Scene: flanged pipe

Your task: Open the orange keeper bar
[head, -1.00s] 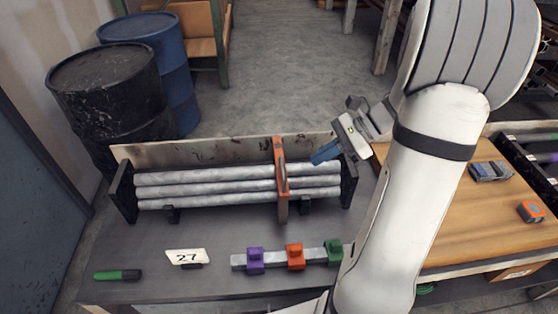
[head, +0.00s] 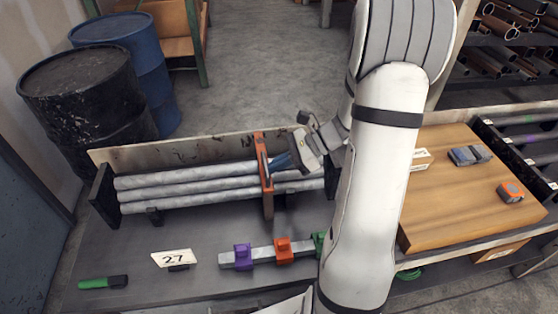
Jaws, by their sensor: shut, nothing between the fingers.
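The orange keeper bar (head: 263,165) stands across the grey pipes (head: 190,183) in the dark rack, towards the rack's right end. It runs from the back board over the pipes to the front and looks closed over them. My gripper and wrist cover part of the pipes' right ends.
A rail (head: 262,254) with purple, orange and green blocks lies in front of the rack. A card marked 27 (head: 174,258) and a green marker (head: 103,282) are at the front left. A wooden board (head: 450,205) is to the right. Drums stand behind at left.

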